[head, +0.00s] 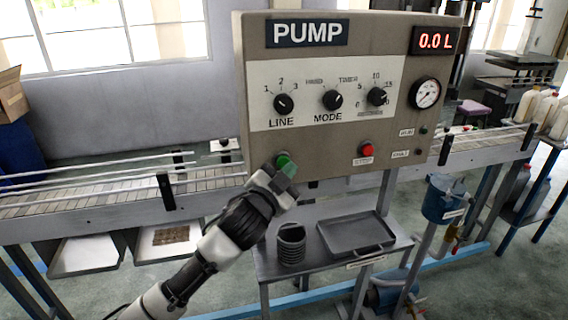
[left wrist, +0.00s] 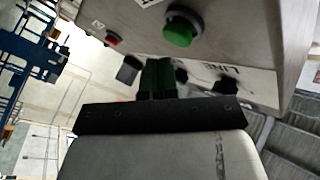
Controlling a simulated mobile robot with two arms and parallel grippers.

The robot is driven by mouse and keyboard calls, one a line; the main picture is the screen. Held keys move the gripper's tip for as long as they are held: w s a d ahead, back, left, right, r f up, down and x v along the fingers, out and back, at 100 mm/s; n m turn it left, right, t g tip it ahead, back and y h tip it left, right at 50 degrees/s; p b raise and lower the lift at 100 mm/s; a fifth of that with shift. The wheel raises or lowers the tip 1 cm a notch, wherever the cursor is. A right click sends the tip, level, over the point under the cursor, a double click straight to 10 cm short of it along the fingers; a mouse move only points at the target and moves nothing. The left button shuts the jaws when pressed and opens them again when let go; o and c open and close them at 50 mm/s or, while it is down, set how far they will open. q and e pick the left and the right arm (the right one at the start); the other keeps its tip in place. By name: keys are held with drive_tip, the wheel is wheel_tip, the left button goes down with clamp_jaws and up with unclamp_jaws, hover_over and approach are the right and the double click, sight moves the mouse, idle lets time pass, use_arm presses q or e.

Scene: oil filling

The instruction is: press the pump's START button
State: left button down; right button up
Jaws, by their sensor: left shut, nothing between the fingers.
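The grey pump panel (head: 340,165) has a green button (head: 284,161) at its lower left, partly hidden in the head view by my left gripper (head: 284,178). The green button also shows whole in the left wrist view (left wrist: 181,27), with its label out of sight. My left gripper is shut and empty, just below and in front of the green button in the head view. In the left wrist view its fingertips (left wrist: 157,62) appear beside the button, with a gap in the picture. I cannot tell the depth between them. My right gripper is not in view.
A red button (head: 366,150) sits further right on the panel, below three black knobs and a gauge (head: 424,92). The display (head: 434,40) reads 0.0 L. A conveyor (head: 120,190) runs behind. A stand below holds a tray (head: 356,247) and a dark ribbed cup (head: 291,252).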

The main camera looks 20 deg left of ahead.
use_arm(q)
drive_tip(key=shift+w, duration=0.1)
idle(0.7)
drive_tip(key=shift+w+a, duration=0.25)
drive_tip(key=shift+w, duration=0.05)
drive_tip(key=shift+w+a+r, duration=0.1)
drive_tip(key=shift+w+a, duration=0.2)
drive_tip(key=shift+w, duration=0.15)
idle(1.1)
drive_tip(key=shift+s, duration=0.1)
drive_tip(key=shift+s+d+p, duration=0.4)
drive_tip(key=shift+s+d, duration=0.1)
drive_tip(key=shift+s, duration=0.25)
drive_tip(key=s+d, duration=0.1)
drive_tip(key=s, duration=0.1)
drive_tip(key=s+d, duration=0.2)
drive_tip(key=shift+p, duration=0.4)
